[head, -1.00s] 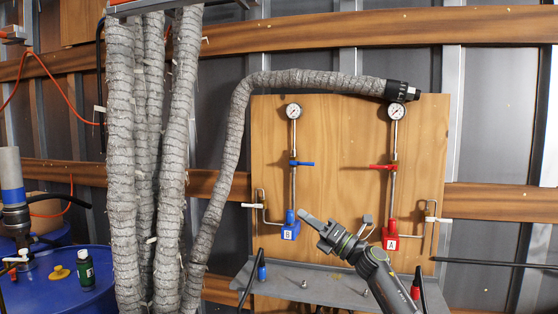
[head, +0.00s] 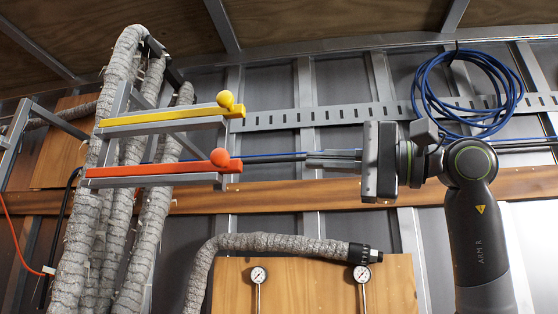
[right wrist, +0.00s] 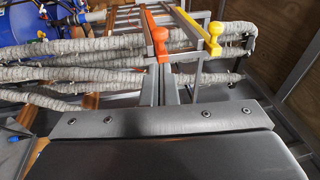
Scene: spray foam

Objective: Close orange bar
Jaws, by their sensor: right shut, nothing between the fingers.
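The orange bar (head: 150,170) runs level across the front of the hose rack in the head view, just above a grey rail. Its round orange knob (head: 220,157) is at its right end. In the right wrist view the orange bar (right wrist: 153,32) is at top centre, knob end nearest me. My right gripper (head: 312,159) points left at about the knob's height, to its right and apart from it. Its narrow fingers (right wrist: 160,88) are together and empty. Whether the bar is latched cannot be told. My left gripper is not in view.
A yellow bar (head: 170,118) with a yellow knob (head: 226,100) lies above the orange one. Grey hoses (head: 95,230) hang behind the bars. A blue coiled cable (head: 470,90) hangs at upper right. A wooden gauge panel (head: 310,290) is below.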

